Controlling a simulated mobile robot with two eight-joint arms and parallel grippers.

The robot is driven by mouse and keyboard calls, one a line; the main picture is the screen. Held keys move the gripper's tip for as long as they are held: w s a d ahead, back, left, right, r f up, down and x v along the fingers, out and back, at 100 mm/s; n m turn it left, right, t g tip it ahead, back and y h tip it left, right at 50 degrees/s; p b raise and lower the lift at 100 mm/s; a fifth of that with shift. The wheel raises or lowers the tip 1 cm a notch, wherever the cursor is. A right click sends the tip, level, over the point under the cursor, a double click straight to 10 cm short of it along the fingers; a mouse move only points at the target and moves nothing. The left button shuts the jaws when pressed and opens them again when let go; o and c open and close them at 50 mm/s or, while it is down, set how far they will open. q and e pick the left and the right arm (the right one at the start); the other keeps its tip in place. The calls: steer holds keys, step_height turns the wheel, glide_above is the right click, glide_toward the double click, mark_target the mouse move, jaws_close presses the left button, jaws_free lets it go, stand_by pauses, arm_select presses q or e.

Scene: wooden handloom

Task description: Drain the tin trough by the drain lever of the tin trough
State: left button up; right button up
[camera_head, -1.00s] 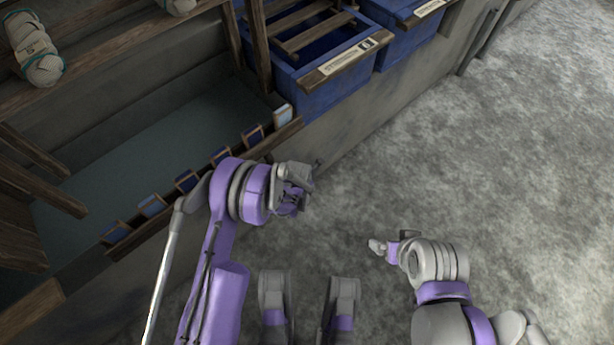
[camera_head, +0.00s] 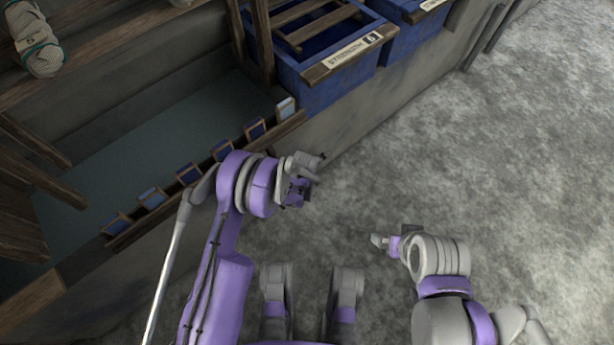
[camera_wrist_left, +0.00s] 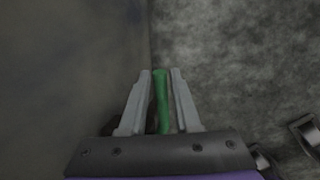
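A green lever (camera_wrist_left: 160,100) shows in the left wrist view, running lengthwise between the two fingers of my left gripper (camera_wrist_left: 161,75). Narrow gaps show beside the lever, so the fingers look open around it; contact is not clear. In the head view my left gripper (camera_head: 308,178) is low beside the grey wall, and the lever is hidden there. The grey trough (camera_head: 165,135) with a dull blue-green inside lies at the left of the head view. My right gripper (camera_head: 385,242) is over the floor, away from the trough; its fingers are too small to read.
Small blue swatches (camera_head: 188,173) line the trough's wooden front rail. Blue vats (camera_head: 325,85) with wooden slats and a label stand behind it to the right. The grey floor (camera_head: 500,170) on the right is clear.

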arm_select(q)
steer(key=p+v, duration=0.3)
steer(key=v, duration=0.8)
steer(key=shift+f, duration=0.1)
